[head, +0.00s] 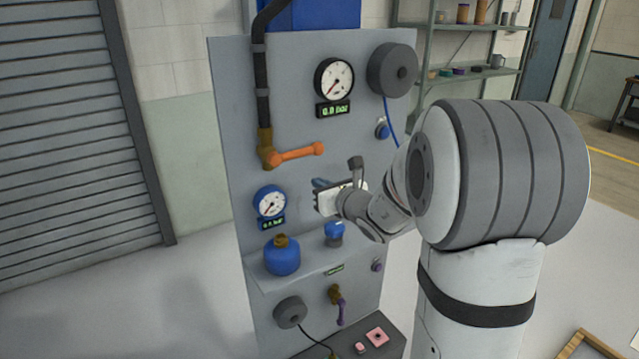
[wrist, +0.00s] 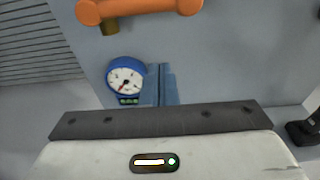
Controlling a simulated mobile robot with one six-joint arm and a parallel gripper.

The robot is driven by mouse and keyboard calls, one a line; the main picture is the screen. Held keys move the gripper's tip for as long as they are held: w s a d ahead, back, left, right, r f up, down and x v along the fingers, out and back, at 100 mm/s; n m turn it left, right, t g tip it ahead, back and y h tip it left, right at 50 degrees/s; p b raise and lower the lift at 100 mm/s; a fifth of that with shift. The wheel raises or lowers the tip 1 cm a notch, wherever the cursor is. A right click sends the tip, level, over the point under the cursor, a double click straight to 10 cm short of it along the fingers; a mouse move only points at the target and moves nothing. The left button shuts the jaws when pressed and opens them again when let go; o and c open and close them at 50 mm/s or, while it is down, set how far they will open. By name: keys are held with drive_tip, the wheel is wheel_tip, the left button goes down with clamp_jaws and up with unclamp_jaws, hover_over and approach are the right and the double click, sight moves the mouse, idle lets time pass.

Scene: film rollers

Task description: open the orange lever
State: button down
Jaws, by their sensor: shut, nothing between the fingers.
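The orange lever (head: 298,153) juts to the right from a brass valve (head: 266,150) at the foot of a black pipe. It lies roughly horizontal, across the line of the pipe. In the wrist view the lever (wrist: 145,9) runs along the top edge, partly cut off. My gripper (head: 319,183) is below the lever's free end, in front of the panel and apart from the lever. Its blue fingers (wrist: 161,84) are shut together with nothing between them.
The grey panel (head: 305,90) carries a black gauge (head: 334,79), a blue gauge (head: 270,203), and a grey reel (head: 392,70). A blue bottle (head: 281,256) and a blue knob (head: 334,233) are below my gripper. The panel between lever and upper gauge is clear.

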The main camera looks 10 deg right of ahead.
sight(297, 154)
drive_tip(key=w+a+r+p, duration=0.1)
drive_tip(key=w+r+p, duration=0.2)
drive_tip(key=w, duration=0.2)
drive_tip(key=shift+w+a, duration=0.25)
drive_tip(key=shift+a, duration=0.15)
drive_tip(key=shift+s, duration=0.1)
